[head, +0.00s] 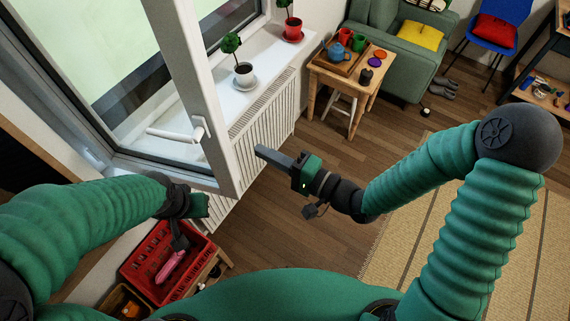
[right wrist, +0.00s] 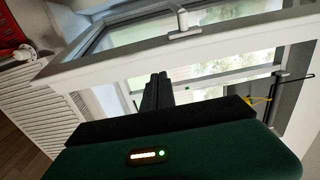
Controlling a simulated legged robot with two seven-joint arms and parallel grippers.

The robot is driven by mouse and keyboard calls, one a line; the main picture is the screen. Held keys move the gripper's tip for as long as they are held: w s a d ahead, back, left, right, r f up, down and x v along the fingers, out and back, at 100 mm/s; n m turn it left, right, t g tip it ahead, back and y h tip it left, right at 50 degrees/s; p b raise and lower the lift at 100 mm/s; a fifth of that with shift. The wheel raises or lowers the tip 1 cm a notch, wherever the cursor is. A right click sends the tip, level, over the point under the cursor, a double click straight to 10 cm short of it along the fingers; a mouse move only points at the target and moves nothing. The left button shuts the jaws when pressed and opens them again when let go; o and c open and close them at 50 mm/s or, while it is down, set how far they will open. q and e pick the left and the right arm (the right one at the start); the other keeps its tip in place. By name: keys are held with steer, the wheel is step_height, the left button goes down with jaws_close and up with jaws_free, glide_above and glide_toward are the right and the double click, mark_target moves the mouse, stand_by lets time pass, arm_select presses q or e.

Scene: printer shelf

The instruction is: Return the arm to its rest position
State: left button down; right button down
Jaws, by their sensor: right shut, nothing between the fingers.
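My right arm reaches in from the right in the head view, bent at the elbow. Its gripper (head: 270,153) is shut and empty, pointing left near the edge of the open window sash (head: 203,90). In the right wrist view its closed fingers (right wrist: 157,92) stand in front of the white window frame (right wrist: 215,45). My left arm comes in from the left. Its gripper (head: 180,240) hangs over the red crate (head: 150,288), seen small and dark, and its jaw opening cannot be made out.
The white window handle (head: 185,133) sticks out left. Potted plants (head: 243,75) stand on the sill above the radiator (head: 262,112). A wooden side table (head: 330,82) with a tray stands beyond the right gripper. Wooden floor (head: 290,235) lies clear below it.

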steer(key=p+v, duration=0.5)
steer(key=v, duration=0.1)
steer(key=w+d+f+n+g+h+b, duration=0.1)
steer(key=d+f+n+h+b, duration=0.1)
steer(key=d+f+h+b, duration=0.45)
steer(key=w+d+f+n+g+h+b, duration=0.1)
steer(key=d+f+n+g+h+b, duration=0.15)
steer(key=f, duration=0.65)
steer(key=d+f+n+h+b, duration=0.2)
steer(key=d+f+h+b, duration=0.25)
steer(key=f, duration=0.25)
steer(key=s+d+g+h+b, duration=0.1)
steer(key=s+d+g+b, duration=0.2)
steer(key=s, duration=0.5)
steer(key=shift+n+g+b, duration=0.35)
steer(key=shift+g+b, duration=0.3)
steer(key=shift+b, duration=0.05)
